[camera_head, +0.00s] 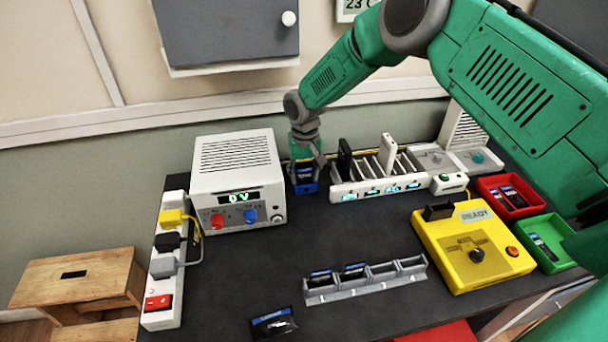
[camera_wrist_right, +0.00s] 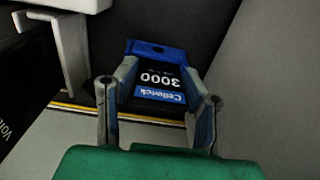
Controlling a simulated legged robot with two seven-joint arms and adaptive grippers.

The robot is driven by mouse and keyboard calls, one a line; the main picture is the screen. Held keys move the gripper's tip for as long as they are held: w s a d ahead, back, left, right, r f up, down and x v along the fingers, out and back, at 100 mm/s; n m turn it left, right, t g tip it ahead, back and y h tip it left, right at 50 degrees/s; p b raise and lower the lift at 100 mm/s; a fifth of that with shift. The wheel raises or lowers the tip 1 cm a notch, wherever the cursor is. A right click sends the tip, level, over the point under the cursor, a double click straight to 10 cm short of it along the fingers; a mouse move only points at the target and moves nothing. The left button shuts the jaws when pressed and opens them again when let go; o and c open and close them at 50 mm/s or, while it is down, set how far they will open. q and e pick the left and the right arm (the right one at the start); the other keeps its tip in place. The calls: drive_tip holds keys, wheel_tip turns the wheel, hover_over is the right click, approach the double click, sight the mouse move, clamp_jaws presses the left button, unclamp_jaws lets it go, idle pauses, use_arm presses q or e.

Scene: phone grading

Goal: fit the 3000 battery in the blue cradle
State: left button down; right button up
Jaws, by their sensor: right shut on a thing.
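The battery (camera_wrist_right: 160,84), black with a blue band and the number 3000, lies between the fingers of my right gripper (camera_wrist_right: 160,80) in the right wrist view. The right gripper also shows in the head view (camera_head: 307,166), pointing down at the back of the table, and is shut on the battery. The blue cradle (camera_wrist_right: 150,48) shows at the battery's far end, and it is also at the gripper's tips in the head view (camera_head: 306,188). Fingers hide the battery's sides, and I cannot tell whether it is fully seated. My left gripper is out of view.
A white power supply (camera_head: 238,175) reading 0 V stands left of the cradle. A white slotted rack (camera_head: 378,190) is close on its right. A grey holder (camera_head: 368,284), yellow tester (camera_head: 472,240), red tray (camera_head: 508,213) and green tray (camera_head: 545,262) stand nearer. The middle of the table is clear.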

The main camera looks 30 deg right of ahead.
drive_tip(key=shift+f, duration=0.1)
drive_tip(key=o, duration=1.3)
drive_tip(key=shift+o, duration=0.2)
wheel_tip(320, 180, up, 12)
drive_tip(key=shift+f, duration=0.1)
